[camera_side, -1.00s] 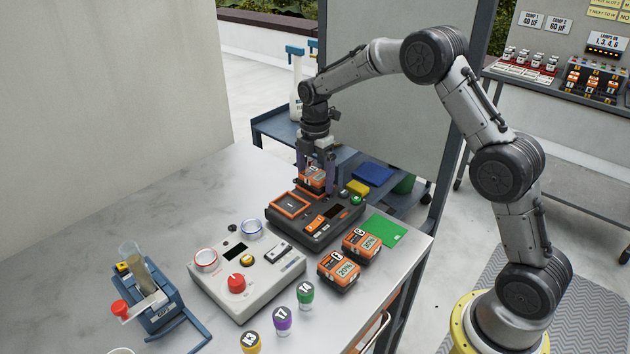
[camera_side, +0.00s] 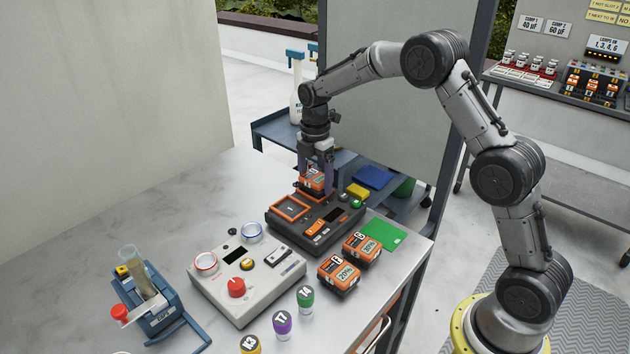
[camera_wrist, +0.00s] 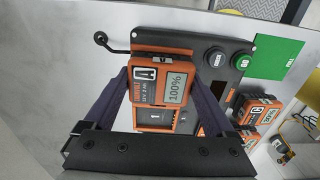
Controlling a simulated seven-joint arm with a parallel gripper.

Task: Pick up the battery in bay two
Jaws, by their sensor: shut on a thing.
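My gripper (camera_side: 316,178) is shut on an orange and black battery (camera_side: 314,181) at the far end of the dark charger (camera_side: 283,229). In the wrist view this battery (camera_wrist: 160,82) sits between my fingers, marked A, its display reading 100%. It is at or just above the charger's far bay; its underside is hidden, so I cannot tell whether it touches. The near bay (camera_side: 291,208), marked 1 in the wrist view (camera_wrist: 155,116), is empty with an orange frame.
Two batteries, one reading 20% (camera_side: 338,276) and one reading 30% (camera_side: 362,249), stand right of the charger beside a green card (camera_side: 384,235). A grey control box (camera_side: 247,284) stands in front. The left rear table is clear.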

